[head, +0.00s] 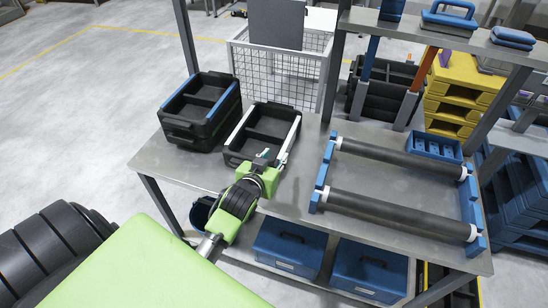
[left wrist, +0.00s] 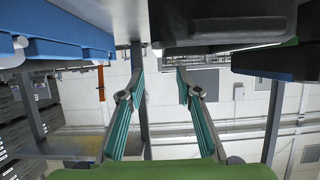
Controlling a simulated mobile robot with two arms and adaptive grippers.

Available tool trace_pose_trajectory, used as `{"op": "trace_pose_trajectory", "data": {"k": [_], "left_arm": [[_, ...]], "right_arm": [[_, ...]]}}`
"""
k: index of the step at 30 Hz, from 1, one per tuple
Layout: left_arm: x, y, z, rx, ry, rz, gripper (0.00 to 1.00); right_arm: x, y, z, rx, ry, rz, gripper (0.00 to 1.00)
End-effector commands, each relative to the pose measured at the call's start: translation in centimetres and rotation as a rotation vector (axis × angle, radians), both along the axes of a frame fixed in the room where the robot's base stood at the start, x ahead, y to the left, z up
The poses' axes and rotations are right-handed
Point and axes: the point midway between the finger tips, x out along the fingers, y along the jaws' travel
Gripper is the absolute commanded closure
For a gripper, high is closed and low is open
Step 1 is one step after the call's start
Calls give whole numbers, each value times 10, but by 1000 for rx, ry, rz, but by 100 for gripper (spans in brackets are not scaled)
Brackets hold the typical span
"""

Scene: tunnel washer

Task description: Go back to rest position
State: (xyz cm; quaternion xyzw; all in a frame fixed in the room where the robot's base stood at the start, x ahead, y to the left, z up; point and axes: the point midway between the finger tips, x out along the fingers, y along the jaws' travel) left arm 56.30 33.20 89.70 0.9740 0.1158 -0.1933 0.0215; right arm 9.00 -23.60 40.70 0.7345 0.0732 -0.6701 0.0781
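My left gripper (head: 273,158) is at the front edge of the grey table in the head view, beside the near side of a black tray with a white edge (head: 233,149). In the left wrist view the left gripper (left wrist: 160,72) has its two teal-padded fingers apart, with nothing between them but the background. Whether it touches the tray cannot be told. My right gripper is in neither view.
The grey table (head: 300,182) also carries stacked black trays with blue edges (head: 178,137), a frame with two dark rollers (head: 400,158) and a small blue tray (head: 433,148). Blue boxes (head: 290,248) sit below. A wire cage (head: 280,80) and yellow crates (head: 455,90) stand behind.

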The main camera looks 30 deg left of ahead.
Motion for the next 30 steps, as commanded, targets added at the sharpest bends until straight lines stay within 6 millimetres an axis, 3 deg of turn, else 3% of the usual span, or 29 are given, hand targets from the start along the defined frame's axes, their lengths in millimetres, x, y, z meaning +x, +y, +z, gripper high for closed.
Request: {"op": "trace_pose_trajectory", "data": {"k": [9,13,17,21,30], "left_arm": [[-1,-1,-1,0,5,-2,68],[-20,-11,-13,1,78,-19,68],[-69,-38,-37,3,256,-71,68],[-132,-69,-56,3,458,-146,68],[-232,-110,-67,0,740,-283,68]], "right_arm": [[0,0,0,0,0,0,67],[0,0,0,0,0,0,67],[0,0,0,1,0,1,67],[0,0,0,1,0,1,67],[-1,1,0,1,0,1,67]]}}
